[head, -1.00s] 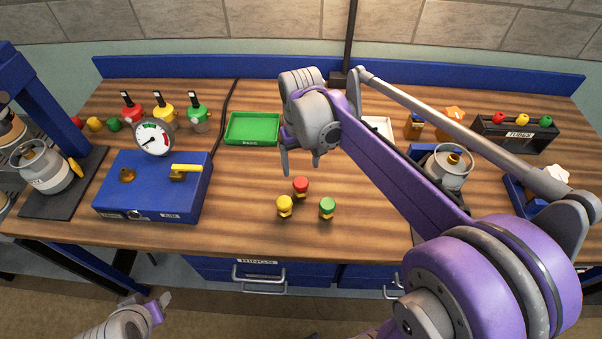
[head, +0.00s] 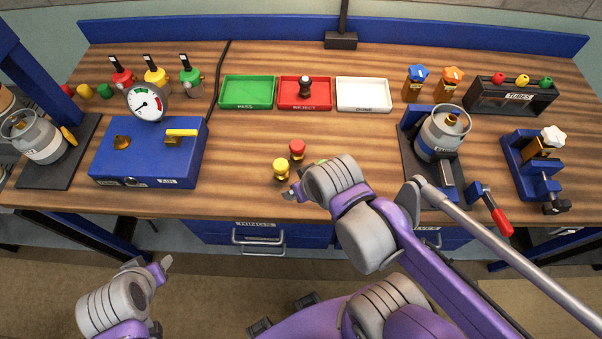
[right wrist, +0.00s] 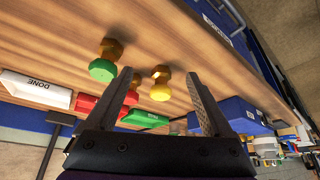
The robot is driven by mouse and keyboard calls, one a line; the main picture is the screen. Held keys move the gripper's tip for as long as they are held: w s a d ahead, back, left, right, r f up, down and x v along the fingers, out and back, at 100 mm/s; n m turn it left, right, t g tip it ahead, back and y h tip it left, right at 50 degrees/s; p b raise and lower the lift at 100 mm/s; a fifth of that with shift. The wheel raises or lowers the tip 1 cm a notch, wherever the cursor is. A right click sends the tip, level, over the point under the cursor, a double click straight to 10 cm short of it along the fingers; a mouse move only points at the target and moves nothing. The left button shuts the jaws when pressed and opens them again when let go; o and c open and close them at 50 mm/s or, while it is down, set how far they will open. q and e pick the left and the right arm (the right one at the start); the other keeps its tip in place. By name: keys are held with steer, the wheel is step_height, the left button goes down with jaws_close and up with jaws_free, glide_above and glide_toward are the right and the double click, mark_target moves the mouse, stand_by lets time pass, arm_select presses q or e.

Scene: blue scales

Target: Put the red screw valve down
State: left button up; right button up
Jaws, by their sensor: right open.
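The red screw valve (head: 297,149), a small brass piece with a red cap, stands upright on the bench. A yellow-capped valve (head: 280,169) stands just in front of it, and a green-capped one, mostly hidden by my right gripper in the head view, shows in the right wrist view (right wrist: 103,69). My right gripper (head: 292,190) is open and empty, close to these valves near the bench's front edge. The red valve is partly hidden in the right wrist view (right wrist: 131,97). My left gripper (head: 164,266) is in front of the bench, away from the valves; its jaw gap is unclear.
Green (head: 248,106), red (head: 287,105) and white (head: 364,109) trays line the back; a dark-topped piece stands in the red one. A blue gauge box (head: 105,165) is at left. A gas canister (head: 443,133) and blue vise (head: 533,178) are at right.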

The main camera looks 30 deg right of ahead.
steer(key=w+d+r+g+b, duration=0.2)
steer(key=w+d+r+g, duration=0.1)
steer(key=w, duration=0.3)
steer(key=r+m+g+b, duration=0.1)
steer(key=r+m+g, duration=0.1)
glide_above(297, 144)
steer(key=shift+f, duration=0.25)
step_height(297, 144, down, 5)
steer(key=shift+f+b, duration=0.1)
steer(key=shift+b, duration=0.3)
steer(key=shift+f, duration=2.7)
arm_select(q)
steer(key=shift+g, duration=0.3)
steer(key=f, duration=0.2)
steer(key=s+f, duration=0.2)
steer(key=f, duration=0.1)
steer(key=shift+f, duration=0.3)
arm_select(e)
jaws_close()
